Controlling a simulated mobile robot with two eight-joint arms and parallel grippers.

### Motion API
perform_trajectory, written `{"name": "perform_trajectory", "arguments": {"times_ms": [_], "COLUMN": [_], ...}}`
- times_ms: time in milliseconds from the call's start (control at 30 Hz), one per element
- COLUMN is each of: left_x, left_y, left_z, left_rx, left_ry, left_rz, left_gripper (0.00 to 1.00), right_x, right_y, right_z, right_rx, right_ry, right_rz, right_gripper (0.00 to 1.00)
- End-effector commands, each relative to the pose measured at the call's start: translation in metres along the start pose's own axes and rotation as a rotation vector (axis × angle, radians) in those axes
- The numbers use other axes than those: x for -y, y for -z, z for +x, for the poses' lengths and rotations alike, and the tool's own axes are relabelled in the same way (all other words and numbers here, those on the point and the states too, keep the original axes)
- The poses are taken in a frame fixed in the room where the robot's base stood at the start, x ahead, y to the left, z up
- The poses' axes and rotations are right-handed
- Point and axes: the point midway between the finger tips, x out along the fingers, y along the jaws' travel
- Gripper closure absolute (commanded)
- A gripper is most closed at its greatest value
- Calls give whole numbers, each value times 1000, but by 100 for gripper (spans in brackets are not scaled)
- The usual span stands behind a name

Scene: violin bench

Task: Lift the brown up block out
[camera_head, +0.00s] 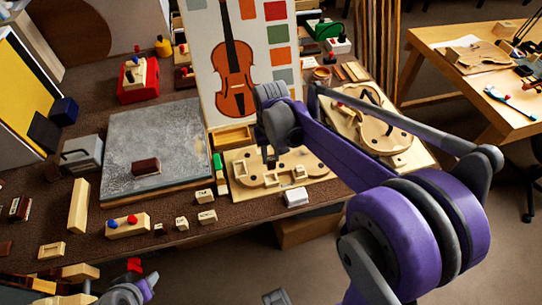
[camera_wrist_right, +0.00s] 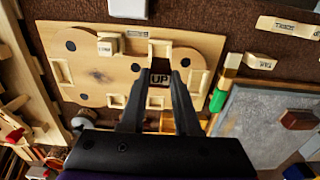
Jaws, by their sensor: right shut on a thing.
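The brown block marked UP (camera_wrist_right: 160,78) is between the fingertips of my right gripper (camera_wrist_right: 159,80) in the right wrist view. It is at a square pocket of the pale wooden board (camera_wrist_right: 130,90). I cannot tell how far it stands out of the pocket. In the head view the right gripper (camera_head: 270,157) is over the middle of the same board (camera_head: 246,160), and the block there is too small and hidden to make out. My left gripper does not show; only a grey and purple piece of mine is at the bottom left.
A small pale block (camera_wrist_right: 108,44) stands on the board. A grey slab (camera_head: 160,125) with another brown block (camera_head: 146,166) lies to the left. Several labelled pale blocks line the front edge. A violin picture panel (camera_head: 243,60) stands behind. A violin-shaped wooden piece (camera_head: 370,128) lies right.

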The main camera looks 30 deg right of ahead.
Motion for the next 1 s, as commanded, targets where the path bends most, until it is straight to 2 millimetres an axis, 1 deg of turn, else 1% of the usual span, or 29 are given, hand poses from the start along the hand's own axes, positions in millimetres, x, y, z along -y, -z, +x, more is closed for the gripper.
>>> {"name": "perform_trajectory", "arguments": {"times_ms": [33,600,1000], "left_x": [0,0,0], "left_y": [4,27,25], "left_z": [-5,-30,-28], "left_rx": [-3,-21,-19], "left_ry": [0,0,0], "left_rz": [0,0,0], "left_gripper": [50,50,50], "right_x": [0,0,2], "right_y": [1,0,-1], "right_z": [-7,-51,-49], "right_rx": [-1,-1,1], "right_ry": [0,0,0], "right_rz": [0,0,-4], "right_gripper": [100,100,100]}}
